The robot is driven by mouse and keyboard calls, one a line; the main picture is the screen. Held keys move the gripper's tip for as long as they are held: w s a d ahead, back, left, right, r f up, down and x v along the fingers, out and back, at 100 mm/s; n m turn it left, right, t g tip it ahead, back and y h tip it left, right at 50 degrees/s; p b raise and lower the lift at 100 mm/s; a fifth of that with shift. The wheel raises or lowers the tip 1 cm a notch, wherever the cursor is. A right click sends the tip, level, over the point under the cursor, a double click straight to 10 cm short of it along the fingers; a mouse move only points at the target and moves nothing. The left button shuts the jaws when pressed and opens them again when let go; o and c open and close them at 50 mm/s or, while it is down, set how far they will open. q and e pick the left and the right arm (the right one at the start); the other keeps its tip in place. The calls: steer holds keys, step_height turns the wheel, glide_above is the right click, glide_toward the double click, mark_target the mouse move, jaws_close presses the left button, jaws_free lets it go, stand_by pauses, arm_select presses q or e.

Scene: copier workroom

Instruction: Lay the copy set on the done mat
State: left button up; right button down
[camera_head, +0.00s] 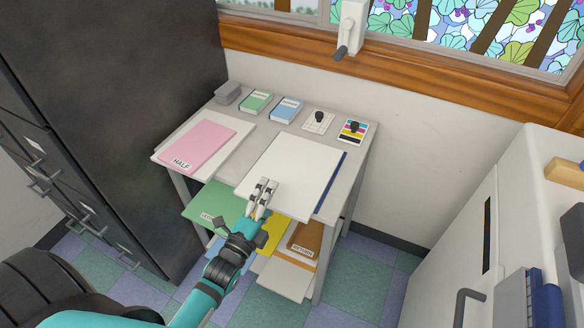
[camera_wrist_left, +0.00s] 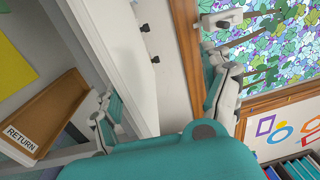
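A large white sheet or flat stack (camera_head: 292,165) lies on the small table, probably the copy set. Its front corner reaches over the table's front edge. A dark blue strip (camera_head: 331,182) shows along its right side; I cannot tell whether it is a mat beneath or a binding. No mat labelled done is readable. My left gripper (camera_head: 263,195) is at the sheet's front edge. In the left wrist view its fingers (camera_wrist_left: 165,100) are spread wide, one on each side of the white edge (camera_wrist_left: 130,70), not visibly closed on it. My right gripper is out of view.
A pink HALF sheet (camera_head: 198,146) lies on white at the table's left. Small boxes (camera_head: 287,108) and knobbed cards (camera_head: 353,131) line the back. A brown RETURN tray (camera_head: 304,238) is below. A dark cabinet (camera_head: 130,110) stands left, a white machine (camera_head: 480,220) right.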

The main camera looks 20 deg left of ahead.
arm_select(q)
steer(key=shift+f, duration=0.3)
stand_by(0.5)
steer(key=shift+s, duration=0.1)
steer(key=s+p, duration=0.2)
steer(key=s, duration=0.5)
steer(key=shift+s, duration=0.35)
stand_by(0.7)
steer(key=s, duration=1.2)
steer(key=shift+a+f, duration=0.2)
steer(key=shift+f, duration=0.25)
